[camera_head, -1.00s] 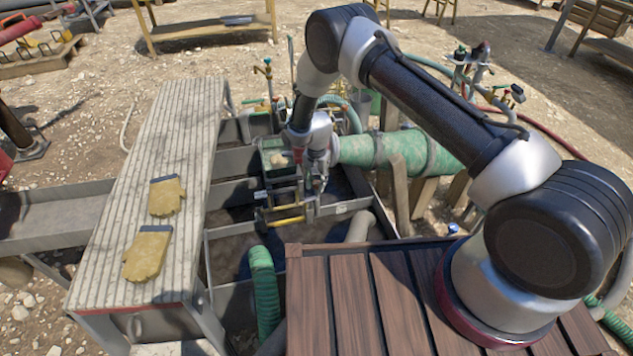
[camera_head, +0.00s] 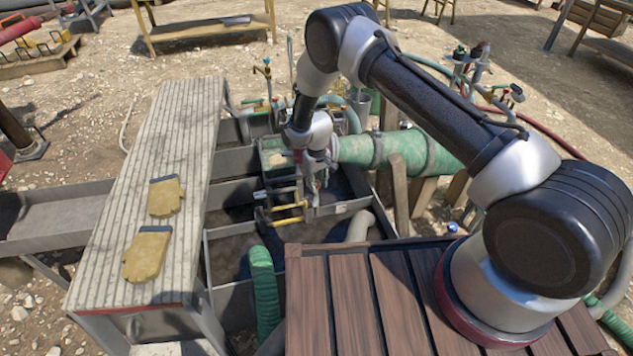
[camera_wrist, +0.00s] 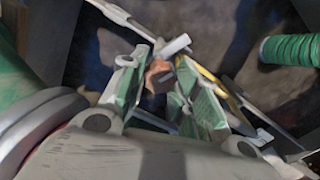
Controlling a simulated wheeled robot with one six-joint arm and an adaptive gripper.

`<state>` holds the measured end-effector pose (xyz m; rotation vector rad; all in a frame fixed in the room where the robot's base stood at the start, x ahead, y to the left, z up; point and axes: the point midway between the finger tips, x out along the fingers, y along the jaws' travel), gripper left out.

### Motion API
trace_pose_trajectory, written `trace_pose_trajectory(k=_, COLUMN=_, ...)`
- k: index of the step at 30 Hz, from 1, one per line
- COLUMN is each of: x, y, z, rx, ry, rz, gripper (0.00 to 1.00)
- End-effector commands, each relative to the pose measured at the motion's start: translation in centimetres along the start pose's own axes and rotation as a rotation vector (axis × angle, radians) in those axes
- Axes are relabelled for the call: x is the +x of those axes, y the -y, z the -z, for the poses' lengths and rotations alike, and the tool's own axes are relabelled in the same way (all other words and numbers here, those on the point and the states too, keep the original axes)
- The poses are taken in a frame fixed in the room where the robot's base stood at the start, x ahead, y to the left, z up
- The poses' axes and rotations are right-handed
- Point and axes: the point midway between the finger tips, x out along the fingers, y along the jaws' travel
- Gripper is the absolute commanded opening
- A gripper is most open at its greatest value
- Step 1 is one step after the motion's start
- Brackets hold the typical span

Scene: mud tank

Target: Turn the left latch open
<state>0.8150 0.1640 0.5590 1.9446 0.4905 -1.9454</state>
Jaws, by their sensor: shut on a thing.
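My gripper (camera_wrist: 160,98) reaches down into the metal tank in the middle of the head view, beside the thick green pipe (camera_head: 400,150). In the wrist view its two green-padded fingers close around a small orange-brown piece (camera_wrist: 158,74), which looks like the latch handle. A pale rod end (camera_wrist: 174,46) sticks out just beyond it. A yellow bar (camera_head: 288,219) crosses the metal frame just below the gripper in the head view. My fingers and wrist hide much of the latch, so its exact angle cannot be told.
A ribbed metal walkway (camera_head: 150,200) with two yellow gloves (camera_head: 147,253) lies left of the tank (camera_head: 240,160). A green ribbed hose (camera_head: 264,290) rises near the tank's front. A wooden deck (camera_head: 350,300) is at the lower right.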

Motion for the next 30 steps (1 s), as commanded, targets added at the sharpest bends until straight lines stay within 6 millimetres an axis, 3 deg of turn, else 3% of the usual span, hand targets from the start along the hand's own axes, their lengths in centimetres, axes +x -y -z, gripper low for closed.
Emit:
trace_pose_trajectory(k=15, x=-0.04, y=-0.09, z=0.06, rx=-0.335, ry=-0.001, rz=0.0, gripper=0.07)
trace_pose_trajectory(k=30, x=-0.04, y=-0.11, z=0.08, rx=-0.396, ry=-0.001, rz=0.0, gripper=0.07)
